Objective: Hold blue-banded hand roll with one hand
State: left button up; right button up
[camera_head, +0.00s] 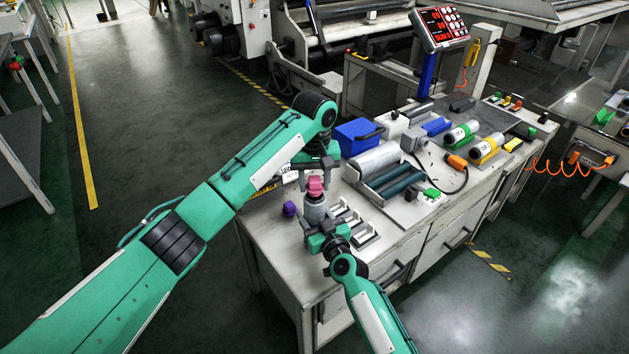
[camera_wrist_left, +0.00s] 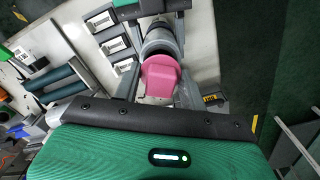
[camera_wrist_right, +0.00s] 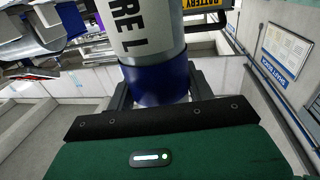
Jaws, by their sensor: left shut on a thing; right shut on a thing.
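The blue-banded hand roll (camera_head: 315,210) stands upright at the left end of the bench, between my two grippers. In the right wrist view it is a white roll (camera_wrist_right: 150,30) with black lettering and a dark blue band (camera_wrist_right: 158,84). My right gripper (camera_head: 320,234) is shut on it at the band, near its lower end. My left gripper (camera_head: 316,180) is above, shut on a pink piece (camera_wrist_left: 160,76) at the top of the roll. The left wrist view shows the roll (camera_wrist_left: 158,38) partly hidden behind the pink piece.
A purple piece (camera_head: 289,208) stands left of the roll. A slotted rack (camera_head: 358,226) lies close on its right.

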aim_at(314, 177)
pick_arm(q)
jog(key=shift+f, duration=0.65)
dwell(0.5)
jog(key=o, duration=1.1)
notch_tip(314, 177, up, 12)
pick_arm(e)
jog(key=o, duration=1.1)
jog(key=shift+c, duration=0.2)
jog(key=shift+s, duration=0.1)
